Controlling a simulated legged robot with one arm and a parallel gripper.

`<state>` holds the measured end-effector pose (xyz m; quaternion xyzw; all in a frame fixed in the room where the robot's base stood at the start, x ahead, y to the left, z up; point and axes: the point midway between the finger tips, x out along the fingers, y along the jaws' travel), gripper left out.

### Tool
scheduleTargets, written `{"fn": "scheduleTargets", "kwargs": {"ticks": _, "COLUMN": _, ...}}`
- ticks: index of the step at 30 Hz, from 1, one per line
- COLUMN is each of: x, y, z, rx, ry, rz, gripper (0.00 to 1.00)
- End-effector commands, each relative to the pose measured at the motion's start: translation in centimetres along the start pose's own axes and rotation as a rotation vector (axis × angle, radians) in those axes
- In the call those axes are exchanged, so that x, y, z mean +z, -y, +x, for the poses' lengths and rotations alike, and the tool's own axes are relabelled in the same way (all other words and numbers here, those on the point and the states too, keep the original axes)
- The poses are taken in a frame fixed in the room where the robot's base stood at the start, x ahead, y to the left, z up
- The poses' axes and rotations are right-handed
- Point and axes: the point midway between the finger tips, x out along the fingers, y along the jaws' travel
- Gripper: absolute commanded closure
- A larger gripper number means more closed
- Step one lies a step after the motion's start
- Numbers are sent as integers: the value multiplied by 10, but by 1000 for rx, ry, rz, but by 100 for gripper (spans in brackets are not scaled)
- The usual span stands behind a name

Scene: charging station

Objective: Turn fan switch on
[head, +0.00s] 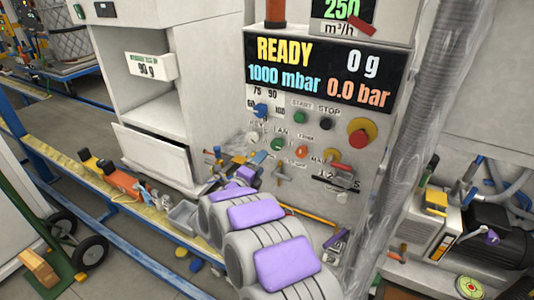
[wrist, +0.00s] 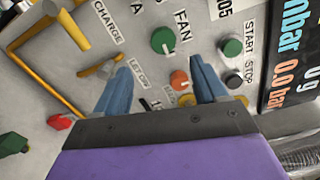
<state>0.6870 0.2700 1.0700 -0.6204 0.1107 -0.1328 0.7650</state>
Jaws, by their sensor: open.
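The control panel (head: 310,185) stands upright in front of me. In the wrist view, a green round knob (wrist: 163,40) sits beside the label FAN (wrist: 182,24); the same knob shows in the head view (head: 277,144). My gripper (wrist: 160,67) is open and empty, its two blue fingers pointing towards the panel. In the wrist view the green knob lies ahead of the fingertips, between their lines and somewhat nearer the right finger. Contact is not visible. In the head view my arm reaches up from the bottom, with the gripper low and left of the knob, partly hidden.
An orange knob (wrist: 180,80) is close to the right finger. START (wrist: 232,47) and STOP (wrist: 234,79) buttons lie to its right. A yellow bent handle (wrist: 35,60) is at left. A red button (head: 358,138) and wrapped hose (head: 418,110) stand right of the panel's controls.

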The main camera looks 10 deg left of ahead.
Motion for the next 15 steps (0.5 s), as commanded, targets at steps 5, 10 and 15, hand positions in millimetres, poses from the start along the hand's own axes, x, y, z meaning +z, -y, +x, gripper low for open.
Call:
{"fn": "scheduleTargets", "kwargs": {"ticks": 5, "x": 2, "y": 0, "z": -33, "rx": 1, "ry": 3, "rz": -2, "gripper": 29}}
{"fn": "scheduleTargets", "kwargs": {"ticks": 10, "x": 1, "y": -1, "z": -48, "rx": 3, "ry": 1, "rz": 0, "gripper": 29}}
{"fn": "scheduleTargets", "kwargs": {"ticks": 15, "x": 0, "y": -1, "z": -52, "rx": 1, "ry": -1, "rz": 1, "gripper": 29}}
